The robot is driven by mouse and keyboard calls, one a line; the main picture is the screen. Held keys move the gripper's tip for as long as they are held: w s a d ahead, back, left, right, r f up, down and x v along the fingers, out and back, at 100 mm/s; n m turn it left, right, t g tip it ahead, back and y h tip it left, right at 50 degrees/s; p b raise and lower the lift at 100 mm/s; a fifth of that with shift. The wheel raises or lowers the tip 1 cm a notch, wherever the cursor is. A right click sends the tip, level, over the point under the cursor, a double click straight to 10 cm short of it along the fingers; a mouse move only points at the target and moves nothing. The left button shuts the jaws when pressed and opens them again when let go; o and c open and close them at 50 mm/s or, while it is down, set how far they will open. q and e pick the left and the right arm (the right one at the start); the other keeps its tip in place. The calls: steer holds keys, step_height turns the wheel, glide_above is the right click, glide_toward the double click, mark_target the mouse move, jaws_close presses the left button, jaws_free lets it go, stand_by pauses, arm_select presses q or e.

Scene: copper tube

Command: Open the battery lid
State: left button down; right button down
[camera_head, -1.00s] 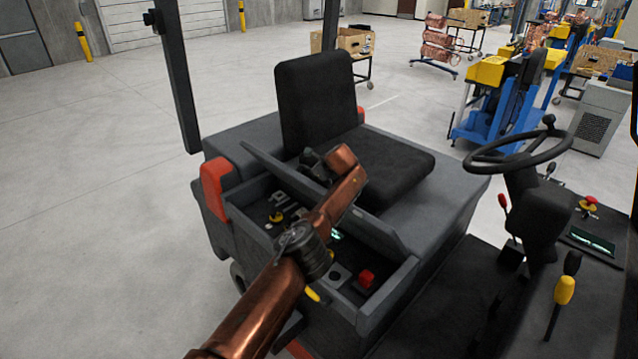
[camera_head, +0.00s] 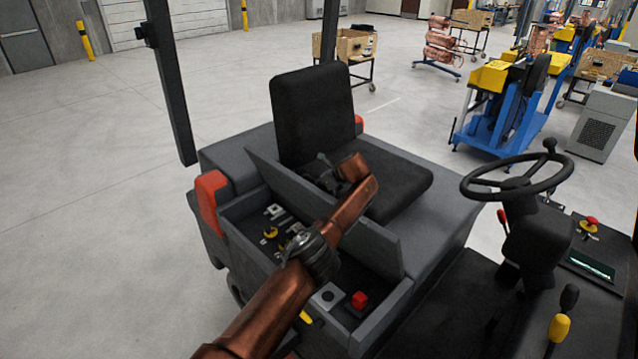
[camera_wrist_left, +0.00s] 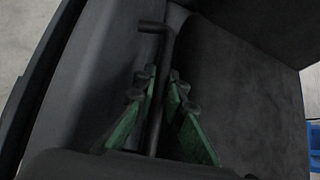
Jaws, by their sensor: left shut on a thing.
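The battery lid (camera_head: 372,247) is a long dark grey panel, tilted up and open in front of the seat. Below it the battery compartment (camera_head: 233,213) is exposed. The lid's grey face (camera_wrist_left: 95,75) lies left of the fingers there. My right gripper is out of view.
The black seat (camera_head: 312,115) stands close behind the lid. The compartment holds a red button (camera_head: 359,300) and yellow parts (camera_head: 270,232). A steering wheel (camera_head: 517,175) and levers (camera_head: 560,322) stand to the right. A dark post (camera_head: 172,85) rises at left.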

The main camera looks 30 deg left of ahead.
arm_select(q)
steer(key=c, duration=2.2)
jaws_free()
steer(key=shift+w+d+f, duration=0.1)
steer(key=shift+d+f, duration=0.35)
steer(key=shift+d, duration=0.05)
steer(key=shift+o, duration=0.9)
steer(key=shift+a, duration=0.1)
steer(key=shift+o, duration=0.3)
steer(key=shift+a, duration=0.35)
steer(key=shift+d+r, duration=0.15)
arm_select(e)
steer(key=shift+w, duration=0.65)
arm_select(q)
steer(key=shift+d, duration=0.1)
